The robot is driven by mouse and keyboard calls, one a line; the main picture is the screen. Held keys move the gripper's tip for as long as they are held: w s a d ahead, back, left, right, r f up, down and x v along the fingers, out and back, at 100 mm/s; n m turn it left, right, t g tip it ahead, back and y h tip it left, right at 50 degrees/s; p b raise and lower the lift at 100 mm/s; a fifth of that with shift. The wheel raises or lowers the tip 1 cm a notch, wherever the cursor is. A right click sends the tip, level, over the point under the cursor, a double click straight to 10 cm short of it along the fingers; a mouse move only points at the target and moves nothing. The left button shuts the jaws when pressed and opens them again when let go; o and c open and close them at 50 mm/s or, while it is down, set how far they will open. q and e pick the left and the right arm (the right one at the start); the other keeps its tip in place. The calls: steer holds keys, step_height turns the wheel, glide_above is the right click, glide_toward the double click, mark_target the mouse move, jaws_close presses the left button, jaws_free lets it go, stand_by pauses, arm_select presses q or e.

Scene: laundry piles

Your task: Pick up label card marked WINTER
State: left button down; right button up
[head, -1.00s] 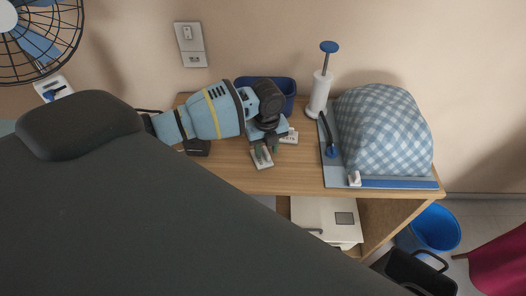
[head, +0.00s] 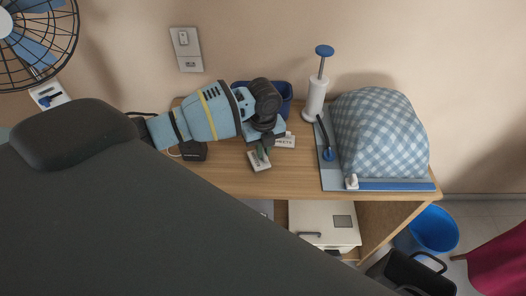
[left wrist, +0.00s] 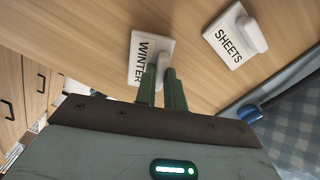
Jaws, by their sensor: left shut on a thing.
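The white label card marked WINTER (left wrist: 141,54) is under my left fingertips in the left wrist view, with its raised grip partly hidden by the fingers. It also shows in the head view (head: 260,164) near the front of the wooden table. My left gripper (head: 263,151) reaches down to it from above and is shut on it. In the left wrist view the two green fingers (left wrist: 162,80) stand close together at the card's grip. I cannot tell whether the card is clear of the wood. My right gripper is not in view.
A SHEETS card (left wrist: 230,40) lies close by on the table (head: 220,179). A blue bin (head: 285,104) stands behind my gripper. To the right are a white pump-like stand (head: 316,98) and a checked cloth bundle (head: 380,135). A dark box (head: 194,151) sits to the left.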

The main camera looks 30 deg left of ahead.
arm_select(q)
step_height(320, 180, up, 2)
steer(key=shift+r, duration=0.25)
steer(key=s+d+r, duration=0.1)
steer(key=s+d, duration=1)
steer(key=shift+s+p, duration=0.2)
steer(key=shift+p, duration=0.15)
steer(key=shift+d+r, duration=0.1)
steer(key=shift+r, duration=0.05)
